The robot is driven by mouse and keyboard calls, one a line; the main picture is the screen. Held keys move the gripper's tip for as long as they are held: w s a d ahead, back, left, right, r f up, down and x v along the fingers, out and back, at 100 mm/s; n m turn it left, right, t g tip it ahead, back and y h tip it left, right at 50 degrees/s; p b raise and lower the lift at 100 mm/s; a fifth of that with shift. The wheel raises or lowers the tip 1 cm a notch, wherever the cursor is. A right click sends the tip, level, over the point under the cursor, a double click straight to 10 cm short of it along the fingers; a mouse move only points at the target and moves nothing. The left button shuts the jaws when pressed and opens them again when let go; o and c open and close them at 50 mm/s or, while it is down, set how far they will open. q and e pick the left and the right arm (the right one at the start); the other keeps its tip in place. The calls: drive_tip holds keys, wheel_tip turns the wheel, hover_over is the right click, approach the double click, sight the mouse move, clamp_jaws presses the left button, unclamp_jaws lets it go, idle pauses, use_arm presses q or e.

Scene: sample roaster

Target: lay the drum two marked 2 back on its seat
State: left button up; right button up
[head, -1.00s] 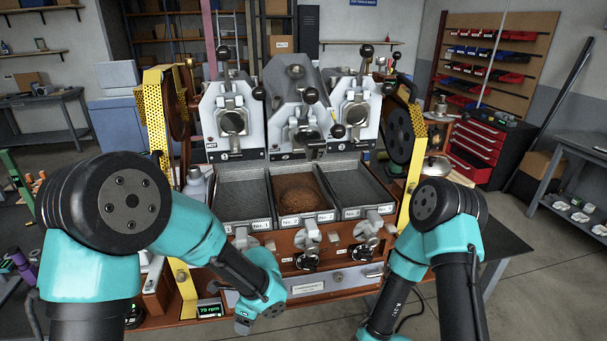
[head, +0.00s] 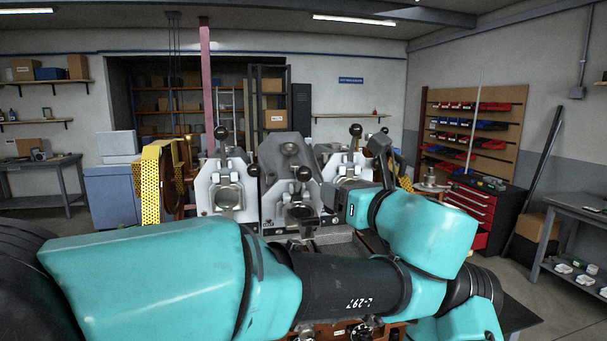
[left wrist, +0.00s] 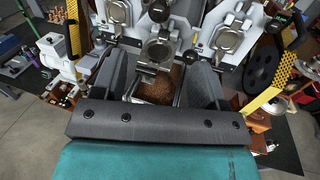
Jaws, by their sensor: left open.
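The middle drum (head: 290,172), in the place of number 2, looks tipped forward compared with its two neighbours. Its front with the clamp also shows in the left wrist view (left wrist: 160,50), above a tray of brown beans (left wrist: 158,92). My left gripper (left wrist: 158,62) is open, its two dark fingers spread either side of the tray and the drum's lower front; nothing is held. In the head view my left arm crosses the foreground and hides the trays' labels and most of the bench. The drum's seat is not clearly visible. My right gripper is not in view.
The left drum unit (head: 222,188) and right drum unit (head: 345,165) stand close beside the middle one, with black ball-ended levers. Yellow perforated guards (head: 150,188) flank the machine. A red tool cabinet (head: 480,210) stands at the right.

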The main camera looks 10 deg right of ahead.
sight(300, 171)
use_arm(q)
drive_tip(key=shift+w, duration=0.1)
drive_tip(key=x, duration=1.7)
drive_tip(key=shift+w+a, duration=0.15)
clamp_jaws()
idle(0.3)
drive_tip(key=shift+a, duration=0.1)
